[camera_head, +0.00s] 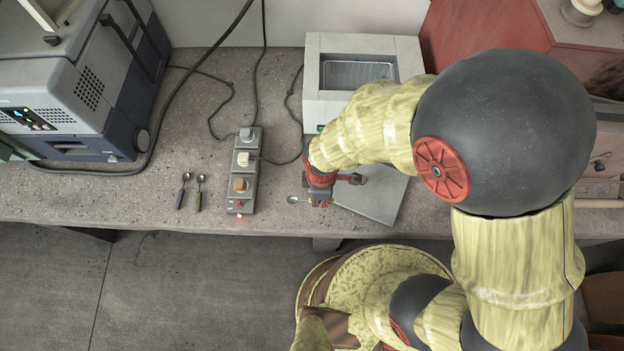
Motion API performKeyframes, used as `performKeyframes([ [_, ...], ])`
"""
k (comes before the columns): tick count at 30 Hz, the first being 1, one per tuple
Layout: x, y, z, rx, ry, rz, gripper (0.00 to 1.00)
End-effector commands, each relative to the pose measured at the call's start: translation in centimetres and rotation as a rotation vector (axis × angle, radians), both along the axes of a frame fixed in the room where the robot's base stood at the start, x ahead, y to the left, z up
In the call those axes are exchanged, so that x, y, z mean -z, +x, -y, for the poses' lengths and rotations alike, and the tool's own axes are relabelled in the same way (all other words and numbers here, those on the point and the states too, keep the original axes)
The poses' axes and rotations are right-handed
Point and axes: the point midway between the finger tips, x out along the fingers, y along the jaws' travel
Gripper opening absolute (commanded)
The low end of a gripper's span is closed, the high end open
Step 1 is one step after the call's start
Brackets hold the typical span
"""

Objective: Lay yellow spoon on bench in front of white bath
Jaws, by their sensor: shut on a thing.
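The white bath (312,85) stands at the back of the bench (100,195), a box with an open rectangular basin. My gripper (320,202) is in front of it, near the bench's front edge, and shut on a spoon. The spoon's metal bowl (292,199) sticks out to the left of the fingers. Its handle is mostly hidden by the gripper, so its yellow colour is hard to confirm. I cannot tell whether the spoon touches the bench. My arm hides the bath's right front part.
A power strip (241,185) with plugs and cables lies left of my gripper. Two spoons, purple-handled (181,192) and green-handled (199,194), lie further left. A flat grey plate (378,200) lies right of my gripper. A grey-blue machine (60,85) stands at left.

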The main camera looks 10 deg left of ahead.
Motion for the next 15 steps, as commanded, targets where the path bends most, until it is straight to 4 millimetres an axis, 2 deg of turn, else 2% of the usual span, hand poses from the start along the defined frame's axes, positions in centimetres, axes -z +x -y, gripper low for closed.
performKeyframes([
  [13, 4.4, 6.4, -6.6, 0.0, 0.0, 0.0, 0.0],
  [15, 5.9, 7.1, -7.2, 0.001, -0.001, -0.002, 0.0],
])
